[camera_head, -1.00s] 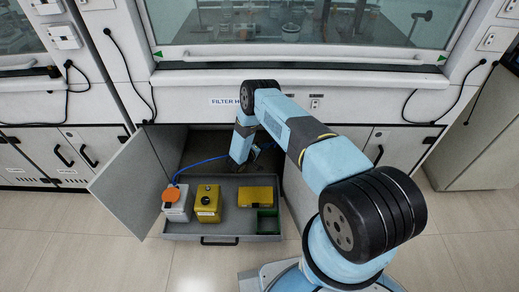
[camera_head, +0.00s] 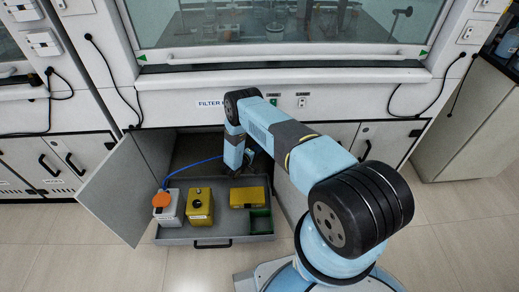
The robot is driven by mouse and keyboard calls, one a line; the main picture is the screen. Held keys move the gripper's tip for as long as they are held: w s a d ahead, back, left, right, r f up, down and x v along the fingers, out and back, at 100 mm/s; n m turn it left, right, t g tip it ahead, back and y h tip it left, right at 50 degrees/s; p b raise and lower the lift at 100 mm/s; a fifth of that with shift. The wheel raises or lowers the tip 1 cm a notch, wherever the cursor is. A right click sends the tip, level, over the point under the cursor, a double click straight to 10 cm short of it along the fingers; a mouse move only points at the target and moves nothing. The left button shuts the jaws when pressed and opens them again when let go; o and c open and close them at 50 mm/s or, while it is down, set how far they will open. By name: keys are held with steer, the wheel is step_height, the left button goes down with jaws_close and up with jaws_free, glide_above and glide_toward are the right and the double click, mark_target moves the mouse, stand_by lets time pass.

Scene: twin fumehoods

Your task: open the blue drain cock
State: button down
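My arm reaches into the open cabinet under the fumehood. My gripper (camera_head: 240,168) is at the end of the pale blue wrist, low in the dark cabinet opening behind the drawer. It is small and dark here, so I cannot tell whether its fingers are open or touching anything. A blue hose (camera_head: 198,163) runs from the orange-capped white container (camera_head: 170,207) up towards the area beside my wrist. I cannot make out the blue drain cock; the dark interior or my wrist may hide it.
A pulled-out grey drawer (camera_head: 240,240) holds the white container, a yellow container (camera_head: 200,206), a yellow box (camera_head: 248,196) and a green bin (camera_head: 260,221). An open cabinet door (camera_head: 118,195) stands at the left. The fumehood sash (camera_head: 290,25) is above. Floor is clear in front.

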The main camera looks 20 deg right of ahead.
steer(key=shift+d, duration=0.4)
steer(key=shift+a, duration=0.1)
